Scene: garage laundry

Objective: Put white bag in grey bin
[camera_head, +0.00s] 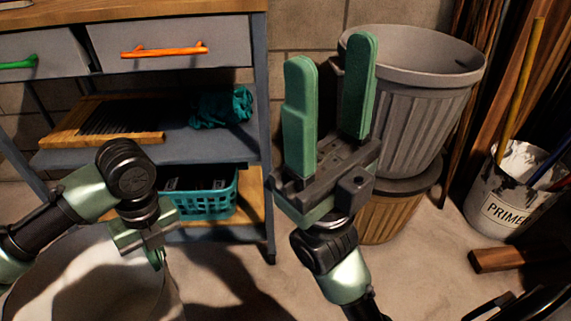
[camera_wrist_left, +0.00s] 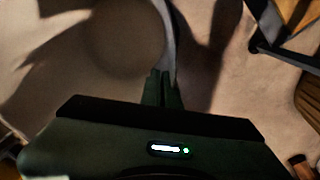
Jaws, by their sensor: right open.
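The white bag (camera_head: 90,285) stands open-topped on the floor at the lower left of the head view, partly cut off by the frame edge. My left gripper (camera_head: 157,255) is at its right rim. In the left wrist view the fingers (camera_wrist_left: 163,88) are close together on the rim (camera_wrist_left: 170,40), with the bag's inside to the left. The grey bin (camera_head: 425,110) is ribbed and open-topped, standing upright at the right, above a brown basket-like base. My right gripper (camera_head: 330,95) is open and empty, pointing up, and overlaps the bin's left side in the head view.
A workbench shelf (camera_head: 200,148) at the left holds a washboard (camera_head: 105,120), a teal cloth (camera_head: 222,107) and, lower, a teal basket (camera_head: 205,200). A primer bucket (camera_head: 500,205) with sticks and a wood block (camera_head: 510,258) are at the right. Floor between is clear.

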